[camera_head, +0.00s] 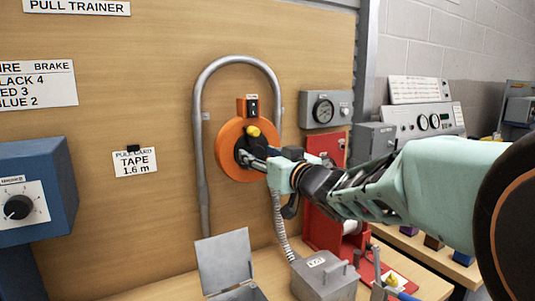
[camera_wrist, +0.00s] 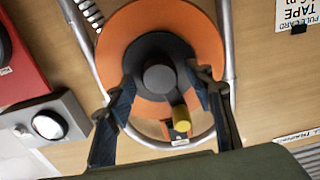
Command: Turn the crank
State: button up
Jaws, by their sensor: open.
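An orange round reel (camera_head: 228,165) is mounted on the wooden wall panel, with a black hub at its centre. A yellow crank knob (camera_head: 253,131) sticks out from the upper part of the hub. In the wrist view the orange reel (camera_wrist: 185,25) fills the upper middle, with the grey hub cap (camera_wrist: 160,78) at its centre and the yellow knob (camera_wrist: 181,117) below it. My gripper (camera_head: 248,157) is in front of the hub, just below the knob. In the wrist view my gripper (camera_wrist: 167,84) is open, its fingers on either side of the hub and knob. Contact cannot be told.
A bent metal conduit (camera_head: 201,140) arches around the reel. A gauge box (camera_head: 325,109) and a red unit (camera_head: 322,228) stand to the right. A grey open-lidded box (camera_head: 226,262) and a metal box (camera_head: 325,277) sit below. A blue dial box (camera_head: 38,200) is at left.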

grip_shut()
dwell(0.5)
jog(key=shift+r+m+p, duration=0.15)
jog(key=shift+m+p, duration=0.15)
jog(key=shift+p, duration=0.15)
jog(key=m+p, duration=0.2)
jog(key=p, duration=0.1)
jog(key=shift+r+m+p, duration=0.15)
jog(key=shift+m+p, duration=0.15)
jog(key=m+p, duration=0.3)
jog(key=shift+m, duration=0.3)
jog(key=m+p, duration=0.4)
jog(key=shift+d, duration=0.1)
jog(key=shift+f+m+p, duration=0.2)
jog(key=shift+m+p, duration=0.9)
jog(key=shift+m, duration=0.6)
